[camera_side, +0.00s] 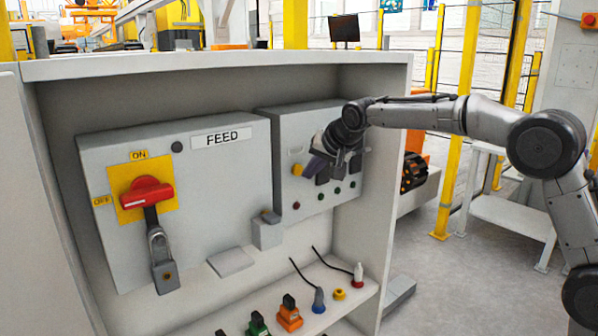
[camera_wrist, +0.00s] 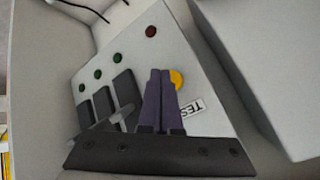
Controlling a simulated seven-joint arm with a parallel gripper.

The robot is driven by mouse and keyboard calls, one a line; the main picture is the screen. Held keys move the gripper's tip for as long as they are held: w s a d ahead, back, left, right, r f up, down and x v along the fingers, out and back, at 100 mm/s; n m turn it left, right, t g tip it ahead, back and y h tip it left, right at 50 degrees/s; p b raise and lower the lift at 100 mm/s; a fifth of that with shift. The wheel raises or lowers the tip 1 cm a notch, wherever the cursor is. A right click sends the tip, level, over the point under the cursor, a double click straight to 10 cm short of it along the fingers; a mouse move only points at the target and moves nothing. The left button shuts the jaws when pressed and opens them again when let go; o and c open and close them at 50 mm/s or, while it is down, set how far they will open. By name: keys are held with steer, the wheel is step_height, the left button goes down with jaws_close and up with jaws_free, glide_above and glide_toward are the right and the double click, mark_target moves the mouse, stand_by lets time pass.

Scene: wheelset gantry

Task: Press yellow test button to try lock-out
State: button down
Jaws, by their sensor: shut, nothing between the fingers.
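The yellow test button (camera_wrist: 177,79) sits on the grey control box (camera_wrist: 205,105), beside a white label reading TEST (camera_wrist: 190,108). In the side view the yellow button (camera_side: 298,170) shows at the left of the box front. My gripper (camera_side: 312,168) is shut and empty, with its fingers reaching toward the button. In the wrist view the two dark purple fingers (camera_wrist: 160,72) lie together, their tips just beside the button. I cannot tell whether they touch it.
The FEED box (camera_side: 222,190) stands left of the control box inside a cabinet. Dark switches (camera_wrist: 123,88) and small round green and red lamps (camera_wrist: 151,31) are near my fingers. Coloured plugs and an orange padlock (camera_side: 289,315) stand on the shelf below.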

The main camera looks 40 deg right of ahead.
steer(key=s, duration=0.5)
stand_by(0.6)
stand_by(0.6)
steer(key=s+r+n, duration=0.1)
steer(key=s+r, duration=0.2)
steer(key=s, duration=0.5)
steer(key=s+r, duration=0.4)
steer(key=s, duration=0.5)
steer(key=s+a+f+n+g, duration=0.1)
steer(key=s+f+n, duration=0.2)
steer(key=s+f, duration=0.5)
steer(key=s+f+n+g+y, duration=0.1)
steer(key=s+f+n, duration=0.3)
steer(key=s+f, duration=0.4)
steer(key=s+g, duration=0.1)
steer(key=s, duration=0.4)
steer(key=shift+a+n, duration=0.3)
steer(key=shift+a, duration=0.05)
